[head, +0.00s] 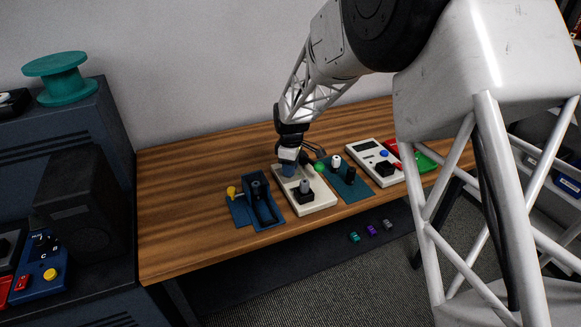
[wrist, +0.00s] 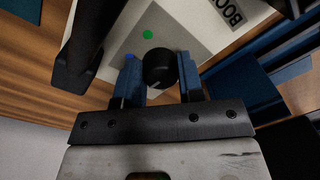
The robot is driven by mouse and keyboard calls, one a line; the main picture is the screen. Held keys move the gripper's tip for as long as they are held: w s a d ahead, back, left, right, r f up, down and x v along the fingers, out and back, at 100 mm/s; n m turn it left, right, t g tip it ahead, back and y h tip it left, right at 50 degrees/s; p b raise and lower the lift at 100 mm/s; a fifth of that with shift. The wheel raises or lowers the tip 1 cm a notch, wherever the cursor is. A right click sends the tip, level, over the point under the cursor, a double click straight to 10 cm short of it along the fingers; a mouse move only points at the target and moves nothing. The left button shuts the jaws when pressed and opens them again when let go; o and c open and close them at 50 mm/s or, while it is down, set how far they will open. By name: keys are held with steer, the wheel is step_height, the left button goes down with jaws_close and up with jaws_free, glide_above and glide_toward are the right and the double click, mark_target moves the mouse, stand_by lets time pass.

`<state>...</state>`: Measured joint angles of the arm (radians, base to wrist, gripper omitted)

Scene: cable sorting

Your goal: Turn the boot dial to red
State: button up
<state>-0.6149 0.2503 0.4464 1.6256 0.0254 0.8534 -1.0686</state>
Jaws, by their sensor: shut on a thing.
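The boot dial is a round black knob (wrist: 160,68) on a grey plate of a cream panel (wrist: 110,42), with part of the label "BOO" (wrist: 229,12) in view. My gripper (wrist: 159,63) has one blue finger on each side of the knob and is shut on it. A green dot (wrist: 147,34) and a blue dot (wrist: 128,56) show beside the knob. No red mark shows. In the head view my gripper (head: 289,168) is at the far end of the cream panel (head: 317,203) and hides the dial there.
A second black knob (head: 304,197) stands on the panel's near part. A blue fixture (head: 262,208) is close on the left, with a yellow knob (head: 232,191). A teal plate (head: 349,190) and another cream panel (head: 372,158) are on the right. The wooden table's left part (head: 180,200) is clear.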

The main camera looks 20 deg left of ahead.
steer(key=shift+n, duration=0.6)
steer(key=o, duration=0.9)
steer(key=shift+r, duration=0.1)
steer(key=shift+w+r, duration=0.15)
steer(key=shift+r, duration=3.65)
